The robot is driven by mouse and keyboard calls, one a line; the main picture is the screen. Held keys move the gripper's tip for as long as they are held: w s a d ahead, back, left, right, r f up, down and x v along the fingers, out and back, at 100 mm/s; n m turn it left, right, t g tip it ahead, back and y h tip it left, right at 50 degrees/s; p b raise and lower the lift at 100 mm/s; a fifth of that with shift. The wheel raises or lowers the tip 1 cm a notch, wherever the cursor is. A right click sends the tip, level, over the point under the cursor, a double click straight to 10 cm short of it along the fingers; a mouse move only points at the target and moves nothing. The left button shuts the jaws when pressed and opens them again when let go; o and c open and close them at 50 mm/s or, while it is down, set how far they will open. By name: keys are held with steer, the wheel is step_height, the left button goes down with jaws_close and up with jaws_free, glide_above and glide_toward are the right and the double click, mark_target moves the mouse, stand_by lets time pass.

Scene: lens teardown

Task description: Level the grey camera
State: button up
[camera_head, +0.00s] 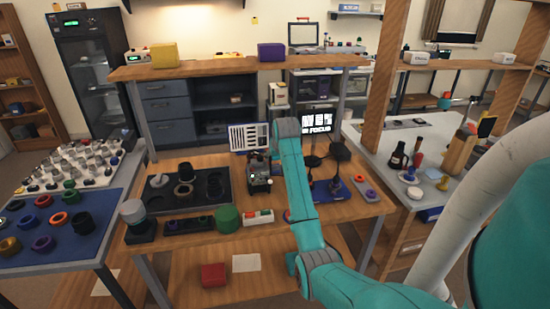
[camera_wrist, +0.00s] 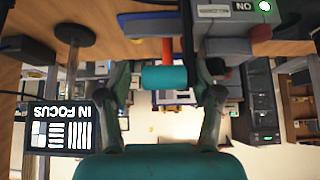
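A dark grey device that looks like the grey camera (camera_head: 258,173) stands on the wooden bench, just left of my arm in the head view. Its tilt is too small to judge there. In the wrist view, which is upside down, my gripper (camera_wrist: 166,80) has its two fingers apart. A teal cylinder (camera_wrist: 165,77) on a red stem shows between them, with gaps on both sides. I cannot tell how far beyond the fingertips it lies. My gripper is not clearly seen in the head view.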

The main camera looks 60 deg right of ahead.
steer(key=shift+a, duration=0.2)
stand_by(0.4)
steer(key=v, duration=1.2)
steer(key=shift+d, duration=0.1)
steer(key=shift+f, duration=0.1)
